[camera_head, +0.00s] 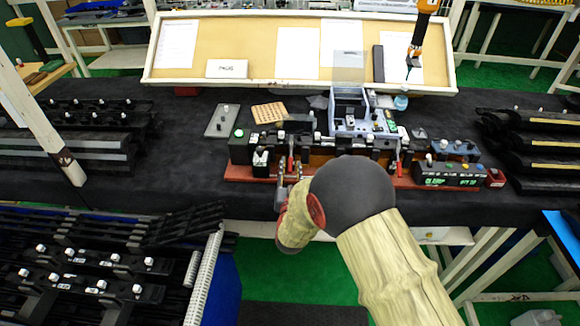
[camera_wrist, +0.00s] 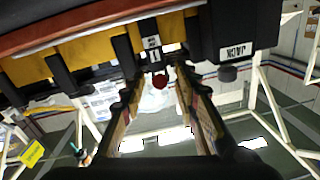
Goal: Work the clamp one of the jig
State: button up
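The jig (camera_head: 330,150) is a long fixture with dark blocks on a red base along the front of the dark table. A clamp handle with a red tip (camera_head: 290,163) stands at its left part. In the wrist view the red tip (camera_wrist: 159,81) shows below a small white label with a "1" (camera_wrist: 153,55). My gripper (camera_head: 289,182) is at the front edge of the jig, by this handle. In the wrist view its fingers (camera_wrist: 157,92) are apart, with the red tip between their ends and a gap on both sides. The clamp's arm is mostly hidden.
A second red handle (camera_head: 394,166) stands farther right on the jig. A control box with green lettering (camera_head: 449,175) is at the jig's right end. A black rack (camera_head: 90,265) fills the lower left. A pegboard (camera_head: 270,113) lies behind the jig. A yellow tool (camera_head: 420,35) hangs above.

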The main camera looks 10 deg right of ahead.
jog(key=shift+x, duration=0.8)
jog(key=c, duration=0.3)
grip_shut()
